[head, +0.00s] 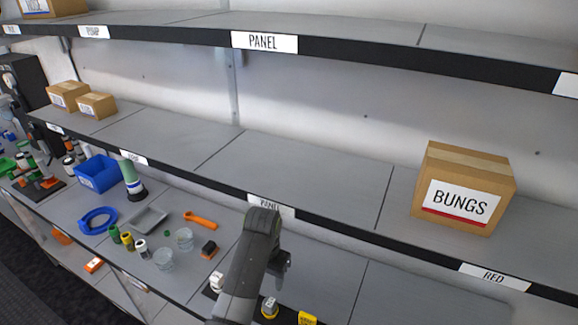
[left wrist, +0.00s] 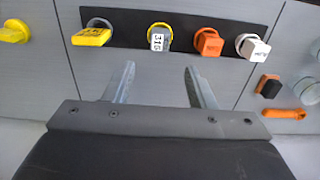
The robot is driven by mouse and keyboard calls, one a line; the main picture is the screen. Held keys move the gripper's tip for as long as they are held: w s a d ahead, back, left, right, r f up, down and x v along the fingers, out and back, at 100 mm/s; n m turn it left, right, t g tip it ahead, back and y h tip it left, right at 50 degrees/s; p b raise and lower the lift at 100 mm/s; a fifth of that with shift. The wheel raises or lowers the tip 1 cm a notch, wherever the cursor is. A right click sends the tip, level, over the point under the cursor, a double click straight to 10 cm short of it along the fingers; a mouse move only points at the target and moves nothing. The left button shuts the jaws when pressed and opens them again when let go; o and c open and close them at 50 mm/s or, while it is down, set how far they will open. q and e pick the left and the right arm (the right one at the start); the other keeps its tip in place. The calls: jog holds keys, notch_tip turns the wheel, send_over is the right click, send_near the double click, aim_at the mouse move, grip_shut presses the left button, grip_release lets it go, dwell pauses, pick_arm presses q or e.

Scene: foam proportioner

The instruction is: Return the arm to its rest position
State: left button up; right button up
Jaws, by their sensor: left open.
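My left arm (head: 245,270) rises from the bottom middle of the head view, over the lower shelf. Its gripper (head: 280,262) shows only in part there, on the right side of the arm's end. In the left wrist view the left gripper (left wrist: 158,82) has its two fingers wide apart with nothing between them. The fingers point towards a dark strip (left wrist: 185,32) that bears yellow, orange and white capped parts. My right gripper is in neither view.
A BUNGS box (head: 465,190) stands on the middle shelf at right. On the lower shelf are a blue bin (head: 99,173), a grey tray (head: 149,218), a blue ring (head: 97,219) and an orange wrench (head: 201,220). The shelf edge (head: 330,225) runs just behind my left arm.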

pick_arm(q)
jog(key=s+a+f+n+t, duration=0.1)
jog(key=s+a+f+n, duration=0.15)
jog(key=s+a, duration=0.45)
jog(key=s+a+f+n+t, duration=0.1)
jog(key=s+a+f, duration=0.3)
jog(key=s+a, duration=0.3)
jog(key=s+a+r+n+t+y, duration=0.1)
jog(key=s+a+r, duration=0.2)
jog(key=s, duration=0.6)
jog(key=s+a+r+t+y, duration=0.1)
jog(key=s+a+r, duration=0.25)
jog(key=s, duration=0.45)
notch_tip(320, 180, down, 31)
jog(key=a+g+b, duration=0.2)
jog(key=b, duration=0.5)
jog(key=s+f+b, duration=0.2)
jog(key=s+f, duration=0.3)
jog(key=f, duration=0.3)
jog(key=s+d+f+b, duration=0.1)
jog(key=s+f+b, duration=0.2)
jog(key=s+f, duration=0.2)
jog(key=s+f+h+b, duration=0.1)
jog(key=s+f, duration=0.4)
jog(key=f, duration=0.6)
jog(key=shift+d+f+g+b, duration=0.25)
jog(key=shift+g+b, duration=0.15)
jog(key=shift+b, duration=0.35)
